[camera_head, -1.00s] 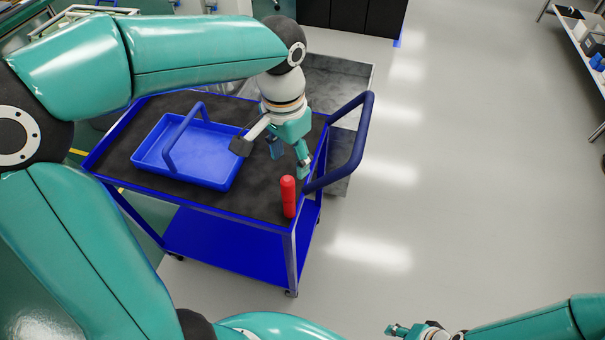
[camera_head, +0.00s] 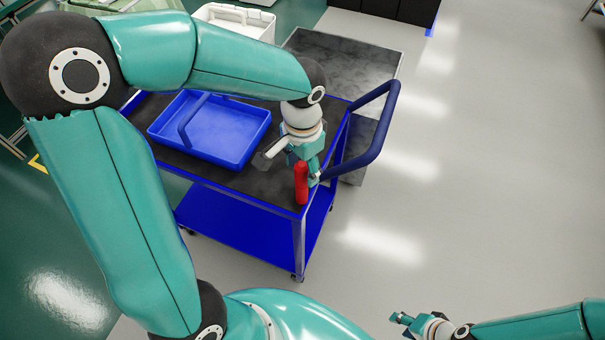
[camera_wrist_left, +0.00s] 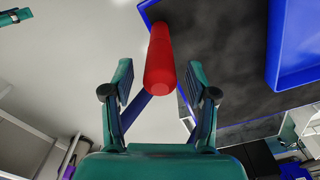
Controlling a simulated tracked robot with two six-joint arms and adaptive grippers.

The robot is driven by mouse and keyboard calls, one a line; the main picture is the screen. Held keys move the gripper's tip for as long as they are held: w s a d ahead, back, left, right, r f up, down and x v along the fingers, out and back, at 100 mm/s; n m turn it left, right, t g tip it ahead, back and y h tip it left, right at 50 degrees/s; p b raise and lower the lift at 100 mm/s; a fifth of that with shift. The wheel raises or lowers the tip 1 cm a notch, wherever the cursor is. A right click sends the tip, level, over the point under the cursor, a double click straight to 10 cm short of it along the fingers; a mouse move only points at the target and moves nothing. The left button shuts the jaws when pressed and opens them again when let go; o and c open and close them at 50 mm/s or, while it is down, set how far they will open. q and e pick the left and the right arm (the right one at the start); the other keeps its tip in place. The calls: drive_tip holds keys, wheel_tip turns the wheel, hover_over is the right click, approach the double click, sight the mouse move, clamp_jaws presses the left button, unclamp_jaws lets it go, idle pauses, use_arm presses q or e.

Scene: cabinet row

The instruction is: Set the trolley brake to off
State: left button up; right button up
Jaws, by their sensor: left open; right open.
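The blue trolley (camera_head: 240,182) has a dark top and a blue push handle (camera_head: 385,125) at its right end. The red brake lever (camera_head: 301,184) stands upright at the trolley's near right corner. My left gripper (camera_head: 305,170) is open right at the lever, just behind it in the head view. In the left wrist view the red lever (camera_wrist_left: 159,55) lies ahead, between the lines of the two open fingers (camera_wrist_left: 160,85); I cannot tell whether they touch it. My right gripper (camera_head: 398,325) is open and empty at the bottom of the head view, away from the trolley.
A blue tray (camera_head: 262,140) with a handle sits on the trolley top, left of my left gripper. A grey platform (camera_head: 345,60) lies behind the trolley. A white bin (camera_head: 232,18) stands at the back. The floor (camera_head: 480,180) to the right is clear.

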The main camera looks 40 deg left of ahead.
sight(302, 184)
use_arm(q)
drive_tip(key=shift+f, duration=1.65)
clamp_jaws()
